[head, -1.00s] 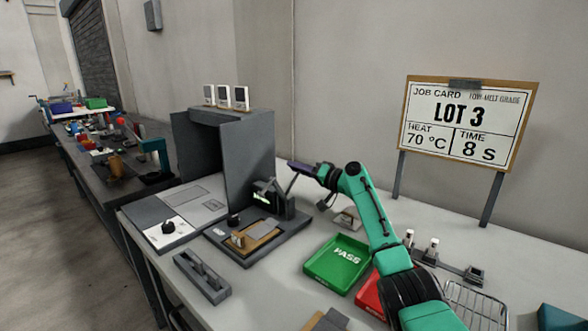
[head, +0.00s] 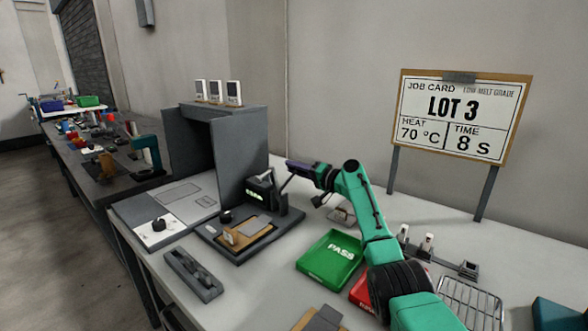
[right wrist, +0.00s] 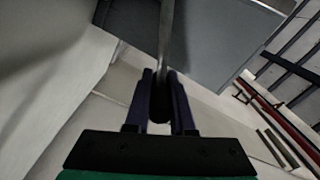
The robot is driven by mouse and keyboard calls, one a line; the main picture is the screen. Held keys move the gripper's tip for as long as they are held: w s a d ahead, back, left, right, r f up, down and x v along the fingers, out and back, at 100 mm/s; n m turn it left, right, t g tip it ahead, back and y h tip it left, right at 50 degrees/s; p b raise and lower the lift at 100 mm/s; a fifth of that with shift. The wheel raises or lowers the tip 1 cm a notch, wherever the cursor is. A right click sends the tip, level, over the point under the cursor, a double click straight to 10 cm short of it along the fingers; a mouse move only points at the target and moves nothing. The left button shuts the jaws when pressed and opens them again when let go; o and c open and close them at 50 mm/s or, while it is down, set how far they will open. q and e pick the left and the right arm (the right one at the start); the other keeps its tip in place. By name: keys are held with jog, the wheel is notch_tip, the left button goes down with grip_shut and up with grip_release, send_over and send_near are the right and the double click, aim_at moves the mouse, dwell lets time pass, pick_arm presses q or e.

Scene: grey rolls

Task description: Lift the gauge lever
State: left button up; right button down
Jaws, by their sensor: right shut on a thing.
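The gauge (head: 262,190) is a dark block with a small lit green display, standing at the back of a dark base plate (head: 228,253). A thin grey lever (head: 286,183) rises at its right side. My right gripper (head: 290,164) reaches in from the right at the lever's upper end. In the right wrist view its two dark fingers (right wrist: 160,78) are shut on the lever (right wrist: 166,35), which runs up between the fingertips. The lever's lower joint is too small to make out. My left gripper is not in view.
A grey hooded stand (head: 235,150) rises behind and left of the gauge. A green PASS tray (head: 331,262) and a red tray (head: 362,292) lie to the right. A slotted grey block (head: 193,276) is in front. A job card (head: 455,115) stands at the back right.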

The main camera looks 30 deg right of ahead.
jog(key=c, duration=0.8)
grip_release()
jog(key=shift+d+f, duration=0.1)
jog(key=shift+f, duration=0.05)
jog(key=shift+o, duration=0.2)
notch_tip(320, 180, up, 20)
jog(key=p, duration=0.4)
